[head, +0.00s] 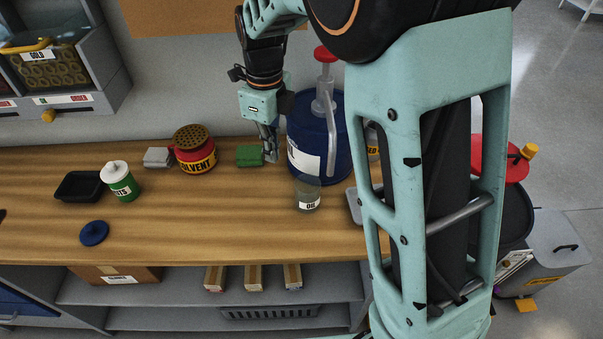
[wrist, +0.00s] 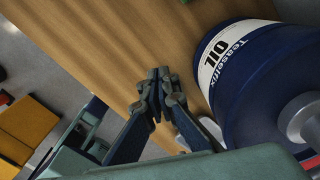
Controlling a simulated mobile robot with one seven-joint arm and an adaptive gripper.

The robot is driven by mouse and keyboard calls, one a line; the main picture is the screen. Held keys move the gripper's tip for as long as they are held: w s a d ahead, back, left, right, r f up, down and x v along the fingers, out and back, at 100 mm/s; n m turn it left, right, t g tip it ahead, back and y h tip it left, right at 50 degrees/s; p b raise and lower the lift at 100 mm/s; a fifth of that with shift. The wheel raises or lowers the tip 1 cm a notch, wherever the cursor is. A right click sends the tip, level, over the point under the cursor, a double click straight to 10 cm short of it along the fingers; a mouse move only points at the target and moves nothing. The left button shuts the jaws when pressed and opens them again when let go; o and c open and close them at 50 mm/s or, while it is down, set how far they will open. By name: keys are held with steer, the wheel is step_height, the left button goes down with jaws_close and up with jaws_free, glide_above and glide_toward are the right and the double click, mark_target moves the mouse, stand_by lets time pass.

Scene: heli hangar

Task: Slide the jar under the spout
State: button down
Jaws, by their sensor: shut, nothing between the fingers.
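The jar (head: 307,196) is a small clear vessel with a white OIL label. It stands upright on the bench in front of the blue oil drum (head: 303,142). The drum has a red-topped pump, and its grey spout (head: 331,140) hangs down the front; the spout's lower end appears just right of the jar's rim. My gripper (head: 271,157) points down left of the drum, behind and left of the jar, apart from it. Its fingers are shut and empty, as the wrist view also shows (wrist: 156,94). The drum (wrist: 262,85) fills the right of that view; I cannot make out the jar there.
A green block (head: 249,156) lies right beside my gripper. Left of it are a red SOLVENT can (head: 194,152), a grey block (head: 157,157), a green bottle (head: 120,182), a black tray (head: 79,187) and a blue lid (head: 94,233). The bench front left of the jar is clear.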

mark_target(299, 189)
step_height(299, 189, down, 10)
steer(key=shift+s, duration=0.15)
steer(key=d, duration=0.1)
steer(key=s+d, duration=0.1)
steer(key=d, duration=0.1)
steer(key=shift+s, duration=0.2)
steer(key=shift+s+d, duration=0.15)
steer(key=shift+d, duration=0.1)
steer(key=shift+s+d, duration=0.35)
steer(key=shift+d, duration=0.25)
steer(key=shift+s+d, duration=0.35)
steer(key=shift+d, duration=0.25)
steer(key=shift+w+a, duration=0.1)
